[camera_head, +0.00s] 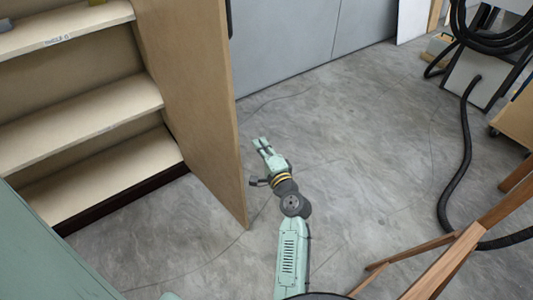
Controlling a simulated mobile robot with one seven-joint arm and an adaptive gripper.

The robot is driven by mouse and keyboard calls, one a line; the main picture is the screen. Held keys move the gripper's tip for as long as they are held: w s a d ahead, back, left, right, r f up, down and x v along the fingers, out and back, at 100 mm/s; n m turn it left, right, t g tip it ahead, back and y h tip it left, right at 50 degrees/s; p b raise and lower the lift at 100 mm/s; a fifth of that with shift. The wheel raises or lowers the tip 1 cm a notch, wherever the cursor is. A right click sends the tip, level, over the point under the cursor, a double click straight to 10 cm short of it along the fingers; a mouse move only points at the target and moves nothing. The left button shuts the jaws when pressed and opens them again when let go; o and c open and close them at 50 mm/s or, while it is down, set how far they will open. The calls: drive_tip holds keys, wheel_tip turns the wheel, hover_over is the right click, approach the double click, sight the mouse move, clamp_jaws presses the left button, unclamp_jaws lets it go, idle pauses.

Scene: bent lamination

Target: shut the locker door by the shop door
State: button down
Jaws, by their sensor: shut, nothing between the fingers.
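The locker door (195,90) is a tall wooden panel standing open. It juts out from the right side of the shelved locker (80,127), whose shelves are exposed. A dark handle shows at the door's top right edge. My gripper (262,144) is shut and empty, over the floor just right of the door's free edge. It appears apart from the door, on its outer side. The grey panels (300,45) behind may include the shop door, but I cannot tell.
Wooden legs (450,262) stand at the lower right. A green surface (50,250) is at the lower left. The concrete floor (365,135) in the middle is clear.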

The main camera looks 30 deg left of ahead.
drive_tip(key=s+a+p, duration=0.2)
drive_tip(key=shift+s+a, duration=0.35)
drive_tip(key=shift+s, duration=0.1)
idle(0.3)
